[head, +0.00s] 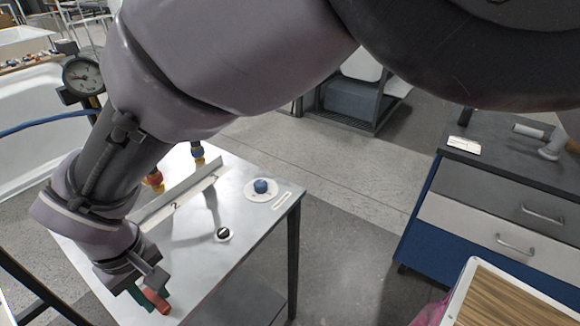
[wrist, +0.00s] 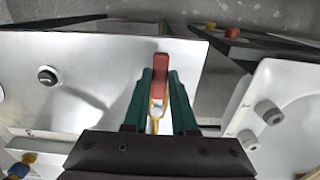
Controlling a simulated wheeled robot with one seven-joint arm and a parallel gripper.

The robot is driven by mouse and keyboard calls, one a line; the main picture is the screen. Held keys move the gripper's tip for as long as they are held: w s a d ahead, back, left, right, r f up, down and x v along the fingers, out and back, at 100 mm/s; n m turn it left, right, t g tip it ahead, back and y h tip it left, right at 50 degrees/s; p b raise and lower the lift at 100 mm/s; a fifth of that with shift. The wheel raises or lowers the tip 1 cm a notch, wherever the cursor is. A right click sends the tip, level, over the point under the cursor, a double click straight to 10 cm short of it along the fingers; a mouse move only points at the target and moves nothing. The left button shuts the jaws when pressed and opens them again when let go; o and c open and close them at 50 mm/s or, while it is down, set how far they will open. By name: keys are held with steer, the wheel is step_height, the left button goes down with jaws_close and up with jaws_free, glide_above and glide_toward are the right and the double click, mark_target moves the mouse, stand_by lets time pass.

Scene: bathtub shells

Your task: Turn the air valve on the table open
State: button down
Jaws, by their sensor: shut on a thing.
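The air valve's red lever handle (wrist: 160,62) stands between my gripper's green fingers in the wrist view, with a yellow part (wrist: 156,112) below it. My gripper (wrist: 160,80) is shut on the handle, one finger on each side. In the head view the red handle (head: 157,301) shows at the near left end of the metal table (head: 255,235), beside my gripper (head: 147,296). The valve's body is mostly hidden by my gripper and arm.
A black knob (head: 223,234) and a blue knob (head: 261,186) on a white disc sit on the table. A raised metal strip (head: 178,200) with number labels stands behind them. A pressure gauge (head: 82,75) rises at the back left. A drawer cabinet (head: 500,205) stands right.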

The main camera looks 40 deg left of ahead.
mark_target(156, 300)
steer(key=shift+s, duration=0.1)
steer(key=c, duration=0.7)
jaws_free()
steer(key=shift+r, duration=0.15)
step_height(156, 300, up, 10)
steer(key=shift+r, duration=0.25)
